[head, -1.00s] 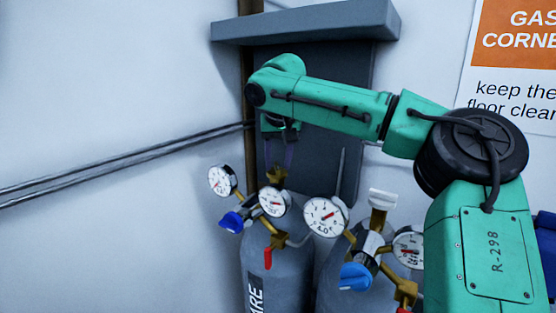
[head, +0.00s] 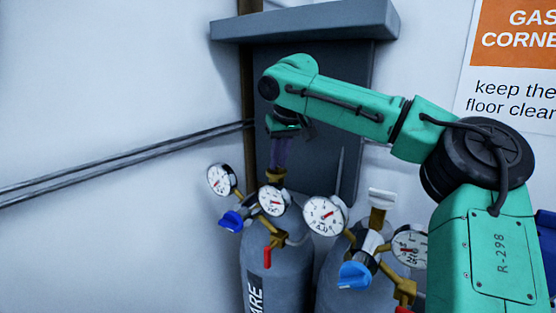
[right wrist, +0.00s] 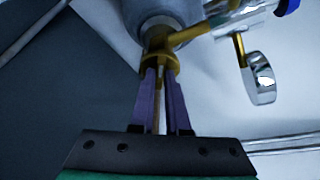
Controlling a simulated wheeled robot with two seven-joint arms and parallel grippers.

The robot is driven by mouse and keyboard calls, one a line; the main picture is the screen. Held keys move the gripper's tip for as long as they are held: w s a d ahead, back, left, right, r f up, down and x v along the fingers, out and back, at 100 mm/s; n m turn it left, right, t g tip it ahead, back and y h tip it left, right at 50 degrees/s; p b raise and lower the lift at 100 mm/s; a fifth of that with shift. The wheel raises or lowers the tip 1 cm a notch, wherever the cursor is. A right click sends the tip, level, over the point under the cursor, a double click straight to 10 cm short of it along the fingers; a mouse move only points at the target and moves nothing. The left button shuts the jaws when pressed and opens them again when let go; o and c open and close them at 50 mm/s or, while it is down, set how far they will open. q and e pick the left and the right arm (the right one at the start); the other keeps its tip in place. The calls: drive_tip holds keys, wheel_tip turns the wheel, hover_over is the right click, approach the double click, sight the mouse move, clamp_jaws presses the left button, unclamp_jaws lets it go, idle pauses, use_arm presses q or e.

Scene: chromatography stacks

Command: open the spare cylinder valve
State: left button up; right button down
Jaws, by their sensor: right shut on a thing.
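The spare cylinder (head: 282,262) is grey, with the letters "ARE" showing on its side. Its brass valve (head: 276,176) is at the top, behind its gauges. My right gripper (head: 277,164) points down from above, its purple fingers shut on the valve's top. The right wrist view shows both fingertips (right wrist: 159,68) at either side of the brass valve (right wrist: 158,42), with a thin stem between the fingers. The fingers hide part of the valve's top, and I cannot tell how far it is turned. My left gripper is not in view.
The spare cylinder's regulator has two white gauges (head: 272,200), a blue knob (head: 231,221) and a red lever (head: 267,257). A second grey cylinder (head: 335,281) with a white-topped valve (head: 382,198) and blue knob (head: 355,275) stands close on the right. A grey shelf (head: 310,22) overhangs behind.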

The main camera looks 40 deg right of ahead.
drive_tip(key=n+y, duration=0.1)
drive_tip(key=n, duration=0.1)
drive_tip(key=n+y, duration=0.1)
drive_tip(key=n, duration=0.3)
drive_tip(key=shift+d+n+y, duration=0.35)
drive_tip(key=shift+n+y, duration=0.05)
idle(0.3)
drive_tip(key=c, duration=0.9)
unclamp_jaws()
drive_tip(key=shift+w, duration=0.1)
drive_tip(key=v, duration=1.4)
drive_tip(key=shift+r, duration=0.2)
